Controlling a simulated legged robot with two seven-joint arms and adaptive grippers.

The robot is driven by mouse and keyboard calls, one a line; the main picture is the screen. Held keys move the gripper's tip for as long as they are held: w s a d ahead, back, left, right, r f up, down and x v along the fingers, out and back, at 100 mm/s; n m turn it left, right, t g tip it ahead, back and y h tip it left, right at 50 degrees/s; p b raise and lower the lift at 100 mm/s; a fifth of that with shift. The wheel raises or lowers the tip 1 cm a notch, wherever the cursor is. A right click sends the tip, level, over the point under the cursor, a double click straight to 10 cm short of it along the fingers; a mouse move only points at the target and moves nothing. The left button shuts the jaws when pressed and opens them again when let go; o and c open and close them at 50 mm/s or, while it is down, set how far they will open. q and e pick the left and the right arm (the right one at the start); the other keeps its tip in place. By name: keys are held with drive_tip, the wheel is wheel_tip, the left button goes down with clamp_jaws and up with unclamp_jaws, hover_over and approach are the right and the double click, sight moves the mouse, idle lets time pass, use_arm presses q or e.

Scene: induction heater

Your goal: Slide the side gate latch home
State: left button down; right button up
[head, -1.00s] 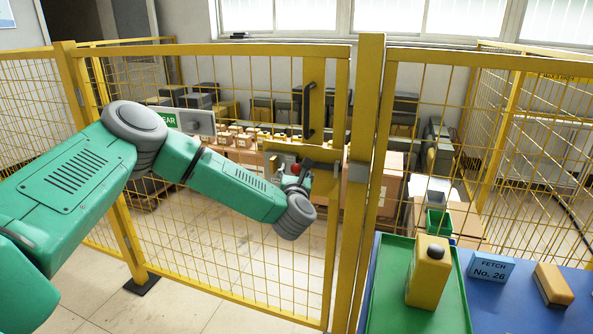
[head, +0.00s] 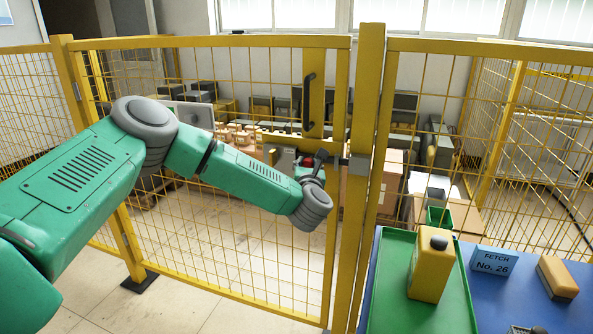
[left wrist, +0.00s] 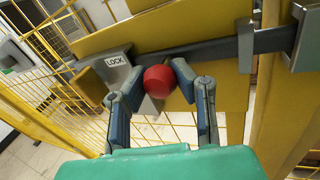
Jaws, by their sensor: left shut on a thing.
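The gate latch is a dark grey sliding bar (left wrist: 205,50) with a red ball knob (left wrist: 159,82). It is mounted on the yellow gate, and the knob also shows in the head view (head: 307,161). My left gripper (head: 313,167) is shut on the red knob, with one finger on each side of it in the left wrist view (left wrist: 152,88). The bar runs right through a guide bracket (left wrist: 245,42) to the grey keeper (left wrist: 308,38) on the post. I cannot tell how deep its end sits in the keeper. A LOCK label (left wrist: 116,60) is left of the knob. My right gripper is not in view.
The yellow mesh gate (head: 205,42) stands against the yellow post (head: 368,90), with a black handle (head: 308,105) above the latch. At right, a blue table (head: 490,300) bears a green tray (head: 390,300) with a yellow box (head: 430,270).

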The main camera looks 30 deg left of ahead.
use_arm(q)
drive_tip(key=d, duration=0.2)
drive_tip(key=d+b, duration=0.1)
drive_tip(key=shift+w, duration=0.25)
drive_tip(key=c, duration=1.3)
unclamp_jaws()
drive_tip(key=shift+o, duration=0.2)
drive_tip(key=shift+w+d, duration=0.1)
drive_tip(key=shift+d, duration=0.05)
drive_tip(key=v, duration=1.2)
